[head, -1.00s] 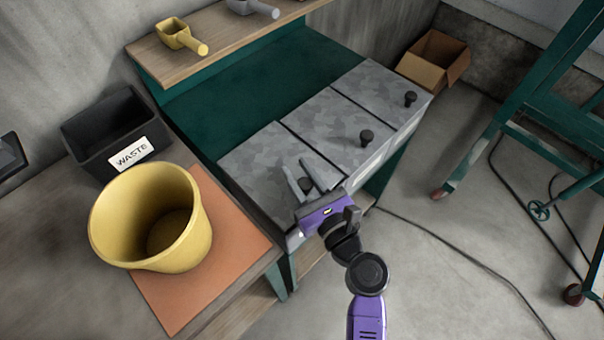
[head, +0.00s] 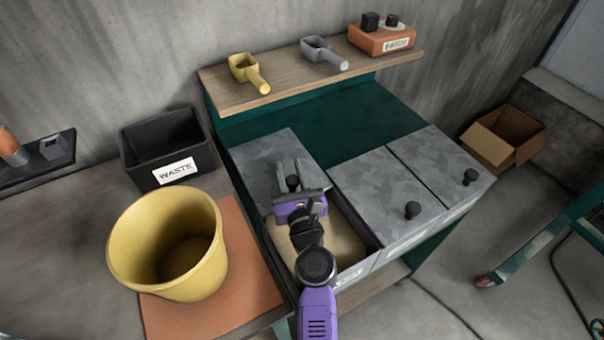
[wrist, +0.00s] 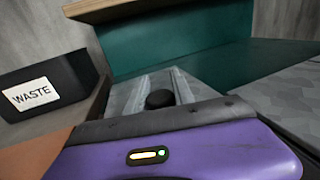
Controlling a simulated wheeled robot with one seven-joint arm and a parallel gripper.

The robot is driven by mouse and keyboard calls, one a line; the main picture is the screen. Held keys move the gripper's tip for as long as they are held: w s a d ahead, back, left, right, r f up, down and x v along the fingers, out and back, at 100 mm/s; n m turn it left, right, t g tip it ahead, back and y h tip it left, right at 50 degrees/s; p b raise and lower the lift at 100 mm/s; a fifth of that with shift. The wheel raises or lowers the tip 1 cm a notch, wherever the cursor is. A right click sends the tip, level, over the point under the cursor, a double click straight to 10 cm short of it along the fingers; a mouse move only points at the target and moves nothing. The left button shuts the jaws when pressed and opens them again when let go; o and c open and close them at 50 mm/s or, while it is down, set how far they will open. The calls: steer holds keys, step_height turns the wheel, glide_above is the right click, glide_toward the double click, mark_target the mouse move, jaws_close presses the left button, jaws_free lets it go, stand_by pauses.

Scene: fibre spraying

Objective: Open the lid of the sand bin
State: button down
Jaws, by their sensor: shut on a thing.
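The sand bin (head: 345,268) is the leftmost of three bins in the green stand. Its grey mottled lid (head: 262,152) is slid back, and tan sand shows in the opening at the front. My gripper (head: 292,172) is over the lid, its fingers on both sides of the black knob (head: 293,183), shut on it. In the wrist view the knob (wrist: 160,99) sits between the two fingers. The bin's front label is partly hidden by my arm.
Two lidded bins with black knobs (head: 412,210) stand to the right. A yellow bucket (head: 165,240) on an orange mat and a black waste box (head: 150,150) are left. A shelf (head: 290,98) with scoops is behind. A cardboard box (head: 502,138) is at right.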

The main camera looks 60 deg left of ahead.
mark_target(293, 186)
steer(key=c, duration=1.1)
jaws_free()
steer(key=shift+o, duration=0.2)
steer(key=shift+d, duration=0.1)
steer(key=shift+p+v, duration=0.75)
steer(key=shift+v, duration=3.05)
